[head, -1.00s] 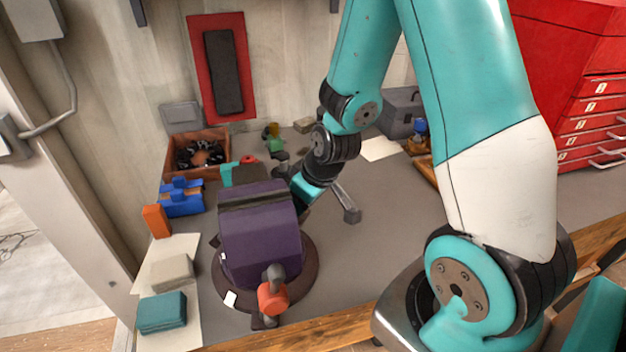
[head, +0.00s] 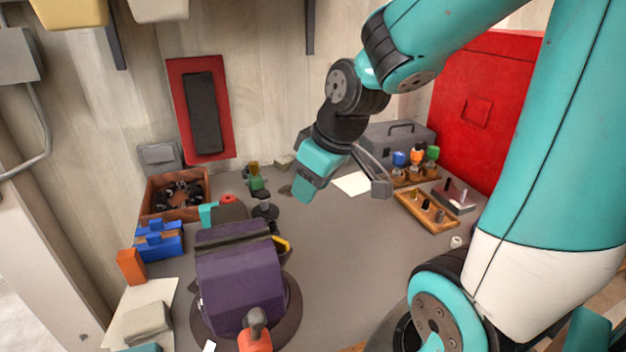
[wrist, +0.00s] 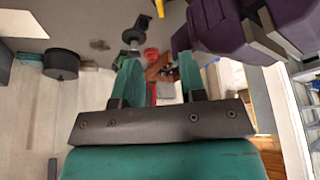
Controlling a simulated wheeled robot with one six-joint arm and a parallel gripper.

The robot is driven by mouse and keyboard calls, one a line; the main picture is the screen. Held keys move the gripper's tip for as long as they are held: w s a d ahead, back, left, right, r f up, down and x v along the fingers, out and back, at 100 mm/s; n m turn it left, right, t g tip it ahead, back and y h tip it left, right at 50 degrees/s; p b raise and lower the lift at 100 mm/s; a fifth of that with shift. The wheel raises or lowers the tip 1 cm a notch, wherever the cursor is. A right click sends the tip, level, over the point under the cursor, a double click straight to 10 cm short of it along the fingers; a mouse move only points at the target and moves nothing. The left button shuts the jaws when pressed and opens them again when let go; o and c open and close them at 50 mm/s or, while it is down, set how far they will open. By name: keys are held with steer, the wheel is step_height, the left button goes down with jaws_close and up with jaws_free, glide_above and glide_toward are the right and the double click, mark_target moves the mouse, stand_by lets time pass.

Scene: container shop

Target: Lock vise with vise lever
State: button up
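The purple vise (head: 238,285) stands on the bench at lower left, and part of it shows at upper right in the wrist view (wrist: 215,25). A grey and orange part (head: 256,335) is at its front end. A dark upright piece with a round top (head: 265,209) stands just behind the vise; it also shows in the wrist view (wrist: 134,38). I cannot tell which of these is the vise lever. My gripper (head: 303,190) is above the bench, behind and right of the vise. In the wrist view its two teal fingers (wrist: 160,82) are apart with nothing held between them.
Blue blocks (head: 160,240), an orange block (head: 131,267) and a brown bin (head: 149,203) line the left. A grey toolbox (head: 398,142), wooden tray (head: 427,222) and red cabinet (head: 490,110) are at the right. The bench right of the vise is clear.

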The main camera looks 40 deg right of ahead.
mark_target(280, 239)
steer(key=shift+s+r, duration=0.1)
steer(key=shift+r, duration=0.1)
steer(key=shift+o, duration=0.3)
steer(key=o, duration=0.3)
steer(key=shift+o, duration=1.4)
steer(key=w+d+r+n+g+y+p, duration=0.1)
steer(key=w+d+n+g+p, duration=0.1)
steer(key=w+n, duration=0.4)
steer(key=n+g+p, duration=0.1)
steer(key=n+p, duration=0.1)
steer(key=n, duration=0.1)
steer(key=shift+r+y+p, duration=0.3)
steer(key=shift+p, duration=0.05)
steer(key=w+d+f+n+g+y+p, duration=0.2)
steer(key=w+d+n+g+p, duration=0.15)
steer(key=n, duration=0.55)
steer(key=shift+t+h, duration=0.3)
steer(key=shift+t, duration=0.15)
steer(key=p+x, duration=0.1)
steer(key=x, duration=0.5)
steer(key=p+x, duration=0.1)
steer(key=x, duration=0.4)
steer(key=a+p+x, duration=0.1)
steer(key=x, duration=0.5)
steer(key=shift+w+a+f+p, duration=0.1)
steer(key=shift+p, duration=0.2)
steer(key=shift+c, duration=0.2)
